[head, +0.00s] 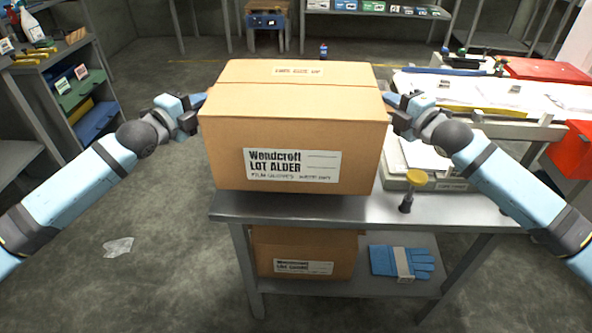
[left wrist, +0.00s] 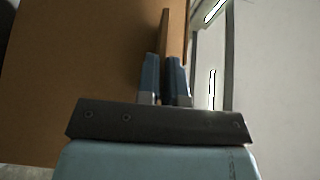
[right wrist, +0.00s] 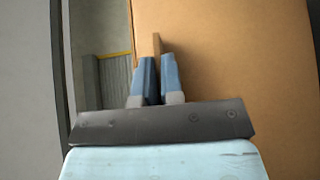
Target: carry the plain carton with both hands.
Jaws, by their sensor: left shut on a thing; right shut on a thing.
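A large brown carton (head: 295,105) with a white label reading "Wendcroft LOT ALDER" is between my arms in the head view, at the left end of the grey metal table (head: 330,207). It looks level; I cannot tell whether its base touches the tabletop. My left gripper (head: 201,100) is at its left side, and the left wrist view shows the fingers (left wrist: 164,80) shut on a thin cardboard edge. My right gripper (head: 390,100) is at its right side, with its fingers (right wrist: 158,80) also shut on a thin cardboard edge. The carton partly hides both fingertips in the head view.
A second labelled carton (head: 305,252) and blue gloves (head: 402,262) lie on the lower shelf. Shelves (head: 62,80) stand left. Plastic scrap (head: 118,246) lies on open floor.

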